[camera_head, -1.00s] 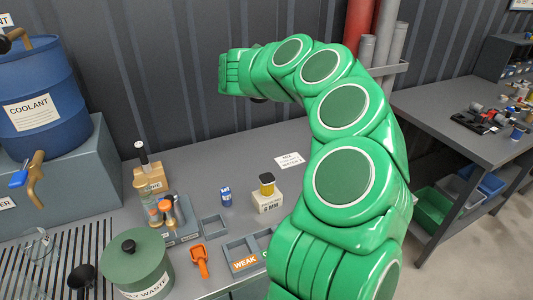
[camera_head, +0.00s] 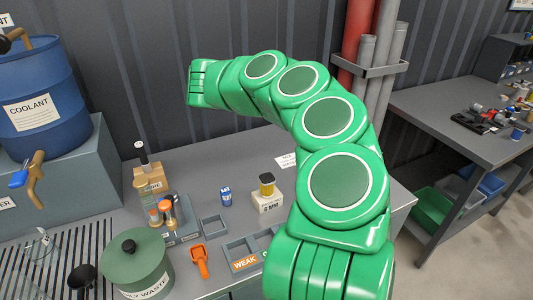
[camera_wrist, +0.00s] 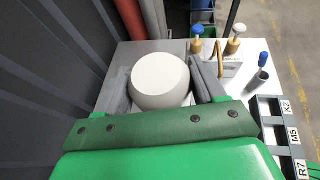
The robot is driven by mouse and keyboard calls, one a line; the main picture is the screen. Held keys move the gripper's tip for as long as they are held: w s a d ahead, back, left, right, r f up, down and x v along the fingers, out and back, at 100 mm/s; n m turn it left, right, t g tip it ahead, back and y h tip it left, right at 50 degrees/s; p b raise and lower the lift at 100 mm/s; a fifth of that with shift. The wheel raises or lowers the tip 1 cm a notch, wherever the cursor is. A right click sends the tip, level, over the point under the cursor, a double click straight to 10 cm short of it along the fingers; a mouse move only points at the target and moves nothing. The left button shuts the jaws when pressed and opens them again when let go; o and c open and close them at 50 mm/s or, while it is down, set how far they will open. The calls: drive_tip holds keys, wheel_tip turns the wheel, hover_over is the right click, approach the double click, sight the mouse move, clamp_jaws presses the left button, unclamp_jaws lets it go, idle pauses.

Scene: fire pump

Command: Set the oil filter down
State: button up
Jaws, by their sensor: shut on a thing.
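The oil filter, a white rounded body (camera_wrist: 160,80), fills the middle of the wrist view. It sits between the two grey fingers of my gripper (camera_wrist: 163,88), which are shut on it. I see it from above, so its underside and any gap to the surface below are hidden. A pale grey surface (camera_wrist: 118,66) shows beneath and around it. In the head view my green arm reaches over the bench to the left, and neither the fingers nor the filter can be seen there.
In the wrist view, two brass-coloured items (camera_wrist: 196,38) with round knobs, a blue-topped tool in a holder (camera_wrist: 259,78) and labelled bins (camera_wrist: 268,112) stand right of the filter. The ribbed wall (camera_wrist: 40,70) is left. The head view shows a grey bench (camera_head: 240,160) and green waste can (camera_head: 140,262).

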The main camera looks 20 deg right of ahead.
wheel_tip(320, 180, down, 11)
drive_tip(key=w+d+f, duration=0.4)
drive_tip(key=w+f, duration=0.5)
drive_tip(key=w, duration=0.3)
drive_tip(key=shift+w, duration=0.25)
idle(1.1)
drive_tip(key=shift+w+f, duration=0.1)
drive_tip(key=shift+f, duration=0.1)
drive_tip(key=shift+w+f, duration=0.2)
drive_tip(key=shift+f, duration=1.6)
drive_tip(key=shift+f, duration=0.1)
drive_tip(key=o, duration=1.2)
